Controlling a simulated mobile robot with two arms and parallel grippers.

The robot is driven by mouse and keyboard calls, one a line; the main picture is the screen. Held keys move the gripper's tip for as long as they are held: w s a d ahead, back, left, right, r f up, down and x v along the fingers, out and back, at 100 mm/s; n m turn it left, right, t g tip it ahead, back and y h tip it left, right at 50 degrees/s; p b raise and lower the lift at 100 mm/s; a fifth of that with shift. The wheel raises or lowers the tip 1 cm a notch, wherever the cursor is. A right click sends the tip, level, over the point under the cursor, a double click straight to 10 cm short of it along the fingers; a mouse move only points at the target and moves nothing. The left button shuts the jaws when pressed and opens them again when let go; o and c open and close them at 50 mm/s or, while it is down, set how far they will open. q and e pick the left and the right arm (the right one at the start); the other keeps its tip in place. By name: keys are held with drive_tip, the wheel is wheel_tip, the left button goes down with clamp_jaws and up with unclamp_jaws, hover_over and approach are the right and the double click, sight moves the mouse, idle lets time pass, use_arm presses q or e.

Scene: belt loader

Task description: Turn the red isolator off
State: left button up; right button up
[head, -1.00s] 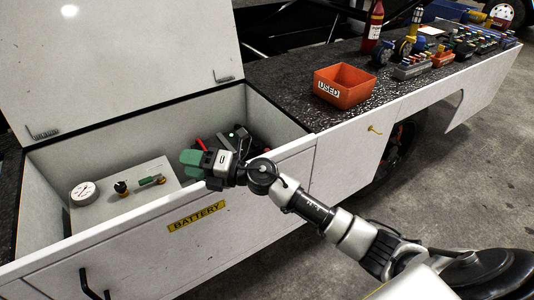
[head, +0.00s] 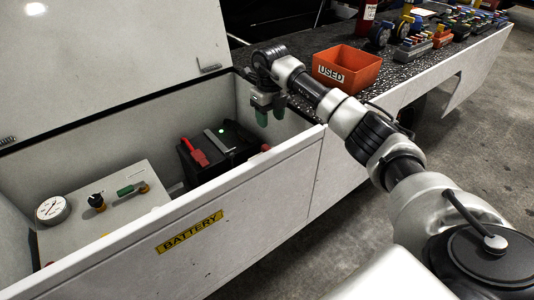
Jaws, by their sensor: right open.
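My right gripper (head: 269,114) is open and empty. It points down with green fingertips over the right end of the battery compartment, above and right of the black battery (head: 237,148). A red clamp-like part (head: 195,151) lies on the battery's left side, and a small red part (head: 265,148) shows at its right end. At the lower left, a small red bit (head: 48,263) shows at the edge of the light panel, mostly hidden by the front wall. I cannot tell which red part is the isolator. My left gripper is not in view.
The compartment's front wall (head: 250,205) and raised lid (head: 100,60) bound the space. An orange "USED" bin (head: 348,70) stands right of the gripper.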

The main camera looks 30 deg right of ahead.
wheel_tip(320, 180, down, 11)
drive_tip(key=shift+s+r+b, duration=0.15)
drive_tip(key=shift+r+b, duration=0.05)
drive_tip(key=shift+b, duration=1)
drive_tip(key=shift+f, duration=0.85)
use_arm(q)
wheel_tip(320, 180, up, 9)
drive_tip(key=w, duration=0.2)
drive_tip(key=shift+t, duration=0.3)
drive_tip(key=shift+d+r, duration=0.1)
use_arm(e)
clamp_jaws()
